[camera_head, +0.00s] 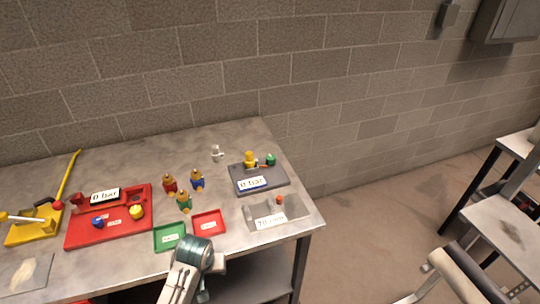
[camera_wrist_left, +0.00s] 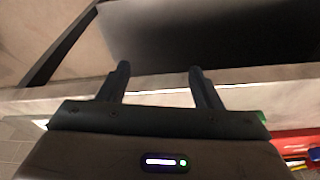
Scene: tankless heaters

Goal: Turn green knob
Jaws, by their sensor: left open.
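A green knob (camera_head: 271,159) sits at the back right of the dark grey board (camera_head: 262,187), beside a yellow fitting (camera_head: 249,158). The board has a blue-edged label reading "0 bar". Another green-topped piece (camera_head: 184,201) stands on the table among similar red and blue ones. My left arm reaches up from the bottom of the head view at the table's front edge, its gripper not clearly seen there. In the left wrist view my left gripper (camera_wrist_left: 160,72) is open and empty, its fingers near the table edge. My right gripper is not seen.
A red board (camera_head: 75,232) with a "0 bar" label and a yellow stand (camera_head: 27,230) are on the left. A green tray (camera_head: 160,246), a red tray (camera_head: 208,212) and a light grey plate (camera_head: 290,212) lie near the front.

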